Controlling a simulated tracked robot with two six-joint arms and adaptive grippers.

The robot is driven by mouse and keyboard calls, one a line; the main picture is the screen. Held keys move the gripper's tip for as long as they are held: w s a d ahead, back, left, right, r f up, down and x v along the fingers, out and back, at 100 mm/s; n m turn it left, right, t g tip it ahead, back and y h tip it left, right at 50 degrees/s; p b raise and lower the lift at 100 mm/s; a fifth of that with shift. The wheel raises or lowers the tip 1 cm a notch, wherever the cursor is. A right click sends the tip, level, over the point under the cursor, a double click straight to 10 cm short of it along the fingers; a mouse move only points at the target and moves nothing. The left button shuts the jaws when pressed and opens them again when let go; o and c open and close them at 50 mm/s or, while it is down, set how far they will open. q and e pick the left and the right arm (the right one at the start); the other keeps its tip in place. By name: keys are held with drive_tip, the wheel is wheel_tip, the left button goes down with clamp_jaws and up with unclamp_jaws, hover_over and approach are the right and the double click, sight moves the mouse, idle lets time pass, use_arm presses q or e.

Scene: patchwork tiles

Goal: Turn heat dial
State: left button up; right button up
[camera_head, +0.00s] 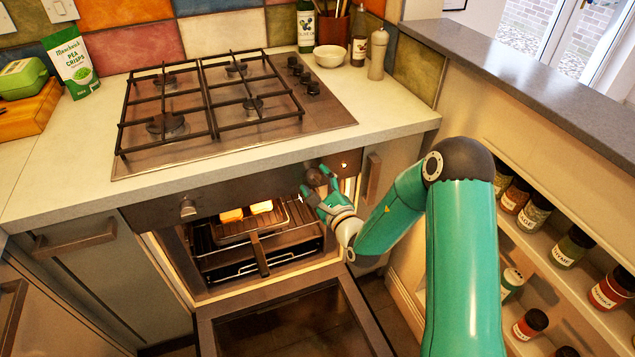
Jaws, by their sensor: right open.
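The oven's control panel (245,193) runs under the counter edge. It carries a round left dial (188,208) and a dark right dial (316,177). My right gripper (322,188), teal and grey, is open at the right dial, with its fingers at the dial's sides. I cannot tell whether the fingers touch it. A small lit indicator (344,165) glows to the right of that dial. My left gripper is not in view.
The oven door (290,318) hangs open below, with toast-like pieces (246,212) on a rack inside the lit oven. A gas hob (225,100) sits above. A spice shelf (555,262) and grey ledge (530,85) stand at the right.

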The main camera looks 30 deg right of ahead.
drive_tip(key=c, duration=1.1)
drive_tip(key=shift+c, duration=0.2)
drive_tip(key=shift+m, duration=0.3)
